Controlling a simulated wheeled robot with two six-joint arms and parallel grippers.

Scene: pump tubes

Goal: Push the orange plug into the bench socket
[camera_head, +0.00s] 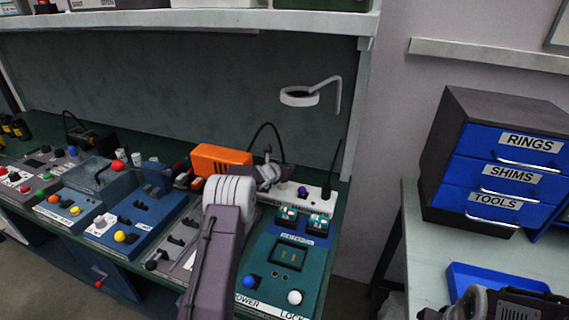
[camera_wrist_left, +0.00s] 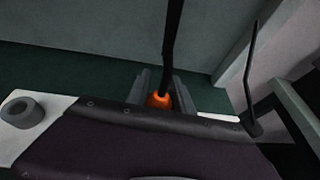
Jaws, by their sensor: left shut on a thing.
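The orange plug (camera_wrist_left: 158,100) sits between the two fingers of my left gripper (camera_wrist_left: 153,92) in the left wrist view, with a black cord rising from it. In the head view my left gripper (camera_head: 268,174) is shut at the white socket strip (camera_head: 312,190) along the back of the bench; the plug itself is hard to make out there. The strip also shows in the left wrist view (camera_wrist_left: 217,118). My gripper hides the socket under the plug, so I cannot tell whether the plug is in it. My right gripper is out of view.
A black plug (camera_wrist_left: 252,126) with an upright cord stands at the strip's right end. An orange box (camera_head: 220,158) is just left of my gripper. Control panels with knobs, including a teal one (camera_head: 262,272), fill the bench front. A lamp (camera_head: 300,96) hangs above.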

